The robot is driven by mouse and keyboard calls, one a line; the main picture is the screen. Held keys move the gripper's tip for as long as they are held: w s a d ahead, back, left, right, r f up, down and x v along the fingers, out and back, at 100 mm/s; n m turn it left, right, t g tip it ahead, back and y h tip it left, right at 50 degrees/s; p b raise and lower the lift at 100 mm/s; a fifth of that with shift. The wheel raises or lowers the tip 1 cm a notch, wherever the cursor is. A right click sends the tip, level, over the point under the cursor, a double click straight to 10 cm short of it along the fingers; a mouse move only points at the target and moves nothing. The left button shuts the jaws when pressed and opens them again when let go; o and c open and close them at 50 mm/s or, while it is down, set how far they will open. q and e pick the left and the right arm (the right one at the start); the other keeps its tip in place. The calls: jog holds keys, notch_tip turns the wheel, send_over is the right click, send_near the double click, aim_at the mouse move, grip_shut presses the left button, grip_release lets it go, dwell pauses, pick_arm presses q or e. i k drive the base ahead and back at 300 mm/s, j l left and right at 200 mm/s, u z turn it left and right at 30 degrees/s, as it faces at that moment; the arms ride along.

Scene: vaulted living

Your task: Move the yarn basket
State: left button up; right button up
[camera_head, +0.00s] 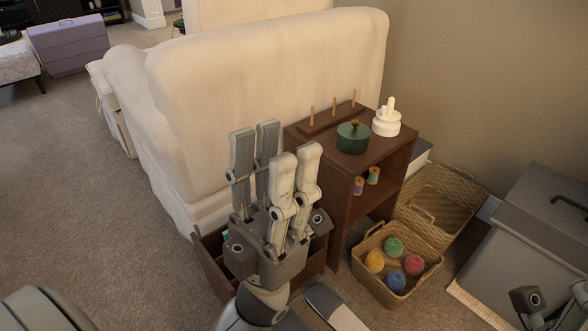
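The yarn basket (374,288) is a woven tan basket on the floor in front of the dark wooden shelf unit, right of centre. It holds several yarn balls: yellow, green, red and blue. A handle loop shows at its upper left. My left gripper (275,143) stands upright left of the basket, its fingers pointing up and apart, with nothing between them. It is clear of the basket and hides part of the shelf unit and a low wooden box. Part of my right gripper (530,301) shows at the lower right edge; its fingers are not visible.
A second, empty woven basket (440,202) stands just behind the yarn basket. The shelf unit (338,208) bears a green pot (353,138) and a white jar (387,121). A grey chest (520,250) stands at right. A cream sofa (260,80) is behind. Open carpet lies left.

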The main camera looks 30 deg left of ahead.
aim_at(413, 244)
jog(key=i+l+u, duration=0.15)
jog(key=l+u, duration=0.35)
jog(key=l, duration=0.25)
jog(key=l+u, duration=0.45)
jog(key=l, duration=0.3)
